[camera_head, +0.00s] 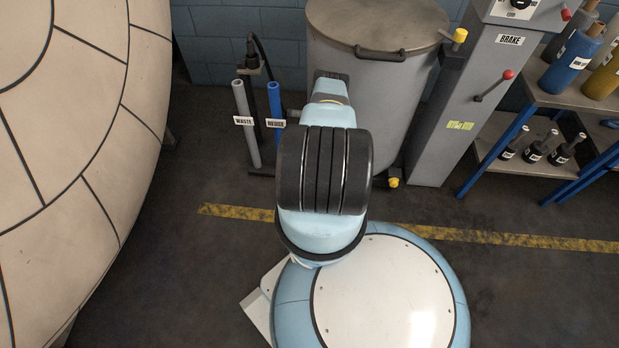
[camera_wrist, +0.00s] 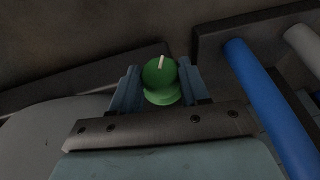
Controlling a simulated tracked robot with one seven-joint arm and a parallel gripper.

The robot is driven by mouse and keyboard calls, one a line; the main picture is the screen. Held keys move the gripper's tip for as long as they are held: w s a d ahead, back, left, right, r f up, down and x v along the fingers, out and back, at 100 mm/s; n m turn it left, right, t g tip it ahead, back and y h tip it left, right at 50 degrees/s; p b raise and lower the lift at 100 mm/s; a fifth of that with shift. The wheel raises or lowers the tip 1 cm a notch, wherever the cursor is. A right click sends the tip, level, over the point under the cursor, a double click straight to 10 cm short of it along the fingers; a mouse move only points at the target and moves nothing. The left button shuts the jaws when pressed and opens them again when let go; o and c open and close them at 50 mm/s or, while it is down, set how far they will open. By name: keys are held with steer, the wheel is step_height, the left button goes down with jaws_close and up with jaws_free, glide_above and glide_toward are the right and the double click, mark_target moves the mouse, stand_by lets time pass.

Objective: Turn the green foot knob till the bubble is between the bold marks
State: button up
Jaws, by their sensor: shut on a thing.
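The green foot knob (camera_wrist: 160,78) shows in the wrist view, a round green cap with a pale line across its top. My gripper (camera_wrist: 160,88) is shut on it, with one blue-grey finger on each side. The pale line points up and slightly right in that view. In the head view my own arm covers the knob and the gripper. I see no bubble and no bold marks in either view.
A blue pipe (camera_head: 275,115) and a grey pipe marked WASTE (camera_head: 246,125) stand left of the lidded grey drum (camera_head: 368,110). The BRAKE cabinet (camera_head: 470,110) and a shelf rack (camera_head: 560,95) stand at right. Dark floor with a yellow line (camera_head: 520,239) is open in front.

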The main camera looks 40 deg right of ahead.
steer(key=shift+s+d+f+m+t+y, duration=0.1)
steer(key=shift+s+m+t+y, duration=0.05)
steer(key=shift+t+y, duration=0.45)
steer(key=shift+s+d+f+m+t+y, duration=0.1)
steer(key=shift+d+m+t+y, duration=0.1)
steer(key=shift+t+y, duration=0.35)
steer(key=shift+s+d+m+t+y, duration=0.15)
steer(key=shift+t+y, duration=0.2)
steer(key=shift+t, duration=0.4)
steer(key=shift+a, duration=0.1)
steer(key=shift+s+t+y, duration=0.1)
steer(key=shift+t+y, duration=0.2)
steer(key=shift+t, duration=0.3)
steer(key=o, duration=1.1)
steer(key=shift+c, duration=0.2)
steer(key=v, duration=1.3)
steer(key=shift+s+r, duration=0.15)
steer(key=shift+r, duration=0.1)
